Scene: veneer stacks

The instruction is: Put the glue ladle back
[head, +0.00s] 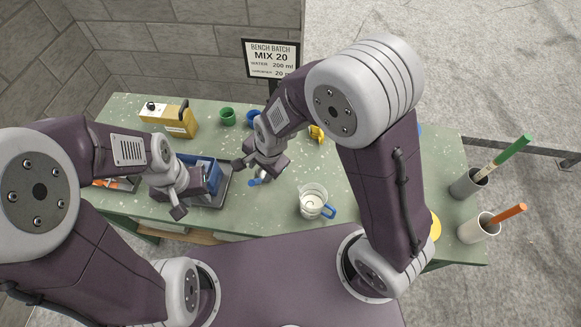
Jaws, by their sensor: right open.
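No ladle can be told for certain. A small blue-ended item (256,182) lies on the green bench (330,160) just below my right gripper (258,167), which is open above it; I cannot tell whether they touch. My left gripper (184,206) hangs in front of a blue bin (211,164) and partly hides it; its finger gap is not clear. At the right, a green-handled tool (512,150) stands tilted in a dark grey cup (469,183). An orange-handled tool (508,213) leans in a white cup (478,230).
A clear measuring jug (313,198) with a blue handle stands mid-bench. A yellow box-shaped device (168,117), a green cup (227,116) and a blue cup (254,117) stand at the back. My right arm hides part of the bench.

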